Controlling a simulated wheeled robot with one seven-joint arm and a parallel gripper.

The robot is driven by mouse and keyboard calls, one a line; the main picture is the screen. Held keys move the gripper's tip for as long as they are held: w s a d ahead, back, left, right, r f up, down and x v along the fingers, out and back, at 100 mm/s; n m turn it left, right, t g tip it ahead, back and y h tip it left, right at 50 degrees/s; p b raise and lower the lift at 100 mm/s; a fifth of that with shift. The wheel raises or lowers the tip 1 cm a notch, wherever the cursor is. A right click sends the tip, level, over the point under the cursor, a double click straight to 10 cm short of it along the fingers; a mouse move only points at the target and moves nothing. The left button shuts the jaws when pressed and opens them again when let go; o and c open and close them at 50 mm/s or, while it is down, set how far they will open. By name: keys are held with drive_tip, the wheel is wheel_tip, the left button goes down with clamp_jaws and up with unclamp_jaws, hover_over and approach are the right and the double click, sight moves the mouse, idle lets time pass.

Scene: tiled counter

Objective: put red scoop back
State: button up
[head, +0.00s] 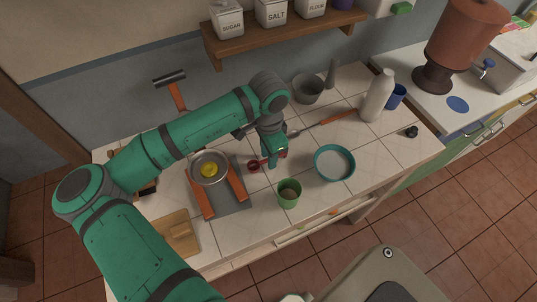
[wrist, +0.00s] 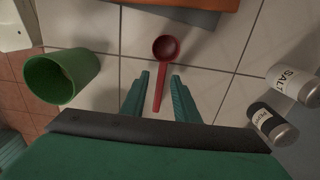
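The red scoop (wrist: 166,50) lies on the white tiles in the wrist view, with its round bowl away from me and its handle toward me. In the head view its small red bowl (head: 254,167) shows left of my gripper, and part of the handle is hidden. My gripper (wrist: 160,84) is open, with one finger on each side of the handle. I see gaps between the fingers and the handle. In the head view my gripper (head: 274,160) is low over the counter. A green cup (wrist: 62,76) stands to the left in the wrist view, and in the head view (head: 289,198).
A teal bowl (head: 334,177) with white contents stands right of my gripper. A metal bowl (head: 195,165) with something yellow sits by an orange-sided grey stand (head: 234,205). Salt (wrist: 292,82) and pepper (wrist: 271,126) shakers stand right in the wrist view. A white bottle (head: 377,98) stands farther back.

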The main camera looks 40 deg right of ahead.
wheel_tip(320, 180, up, 12)
idle(0.6)
idle(0.5)
